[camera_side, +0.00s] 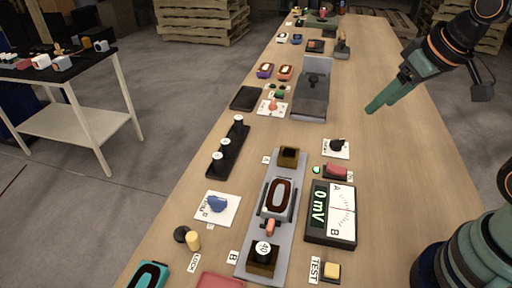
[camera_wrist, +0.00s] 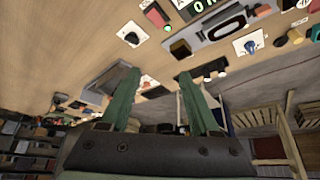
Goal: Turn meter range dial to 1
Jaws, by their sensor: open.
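The meter (camera_side: 330,212) is a dark box reading "0 mV", with a white A/B scale beside the readout; part of its green readout shows in the wrist view (camera_wrist: 209,12). A black knob on a white plate (camera_side: 337,147) sits just behind the meter and also shows in the wrist view (camera_wrist: 131,37). A blue knob on a white plate (camera_side: 217,204) lies to the left, also in the wrist view (camera_wrist: 249,46). I cannot tell for sure which knob is the range dial; their markings are too small to read. My gripper (camera_side: 375,107) is open and empty, above the right side of the table, apart from both knobs.
A red button block (camera_side: 338,171) and green light stand between black knob and meter. A grey rail (camera_side: 245,225) carries a dark oval carriage left of the meter. A grey tray (camera_side: 312,95) stands farther back.

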